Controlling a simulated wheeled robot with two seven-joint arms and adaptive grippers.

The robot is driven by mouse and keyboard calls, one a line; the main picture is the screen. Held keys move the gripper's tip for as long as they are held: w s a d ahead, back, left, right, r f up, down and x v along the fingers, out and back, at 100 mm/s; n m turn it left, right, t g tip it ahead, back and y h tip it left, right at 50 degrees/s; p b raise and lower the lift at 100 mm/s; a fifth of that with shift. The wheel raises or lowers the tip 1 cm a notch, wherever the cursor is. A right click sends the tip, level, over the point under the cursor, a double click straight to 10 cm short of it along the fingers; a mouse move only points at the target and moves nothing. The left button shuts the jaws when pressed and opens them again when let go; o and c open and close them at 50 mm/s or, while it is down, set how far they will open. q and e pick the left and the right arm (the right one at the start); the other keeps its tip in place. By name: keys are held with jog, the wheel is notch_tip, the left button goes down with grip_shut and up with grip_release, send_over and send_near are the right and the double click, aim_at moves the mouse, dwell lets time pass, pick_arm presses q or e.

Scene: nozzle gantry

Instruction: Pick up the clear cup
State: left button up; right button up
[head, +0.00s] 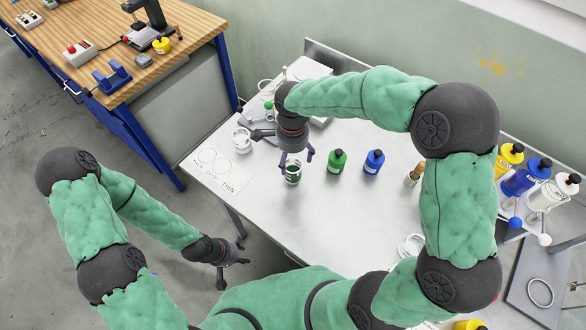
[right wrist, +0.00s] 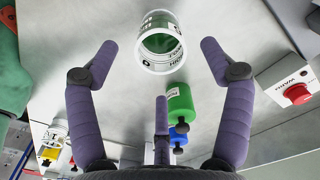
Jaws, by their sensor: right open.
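A clear cup (head: 292,178) with printed lettering and a green inside stands on the grey metal table (head: 330,230), below my right gripper (head: 297,157). In the right wrist view the cup (right wrist: 158,52) shows at the top, between and beyond the tips of the spread purple fingers. My right gripper (right wrist: 160,60) is open and empty, with a visible gap on each side of the cup. My left gripper (head: 232,266) hangs low at the left, off the table's front edge, its fingers apart and empty.
A green bottle (head: 337,161) and a blue bottle (head: 374,161) stand right of the cup. Another cup (head: 242,139) stands behind a printed sheet with circles (head: 222,165). A red button box (right wrist: 298,92) shows in the right wrist view. The table's front middle is clear.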

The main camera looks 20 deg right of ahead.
aim_at(293, 163)
notch_tip(293, 163, down, 3)
jog(key=shift+f+b, duration=0.15)
jog(key=shift+b, duration=0.15)
notch_tip(293, 163, down, 5)
jog(key=shift+a+b, duration=0.1)
jog(key=shift+b, duration=0.75)
jog(key=c, duration=1.3)
